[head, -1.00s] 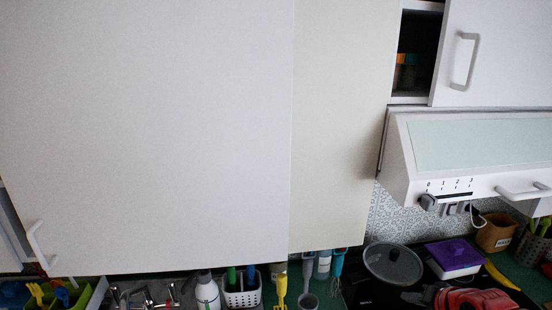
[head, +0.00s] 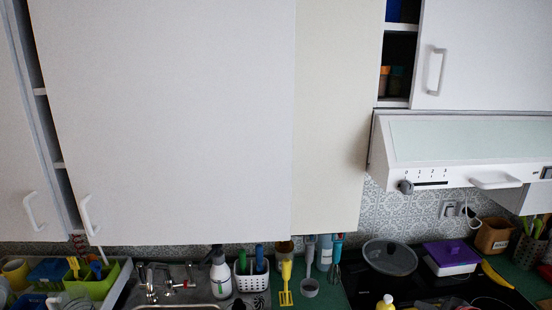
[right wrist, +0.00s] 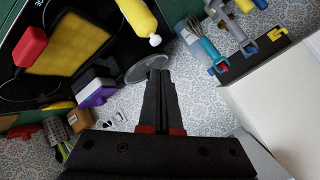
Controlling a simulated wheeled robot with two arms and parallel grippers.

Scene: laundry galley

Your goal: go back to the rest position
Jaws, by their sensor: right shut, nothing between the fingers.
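My right gripper (right wrist: 158,78) shows in the right wrist view, with its two dark fingers together and nothing between them. It is surrounded by open air, with the patterned wall and the counter things behind it. In the head view I cannot make it out clearly. My left gripper is in neither view now.
A large white cabinet door (head: 165,120) fills the head view's middle. An open shelf (head: 398,103) and a range hood (head: 450,150) are at the right. Below, the counter holds a spray bottle (head: 220,278), a glass lid (head: 390,257) and a purple-lidded box (head: 452,256).

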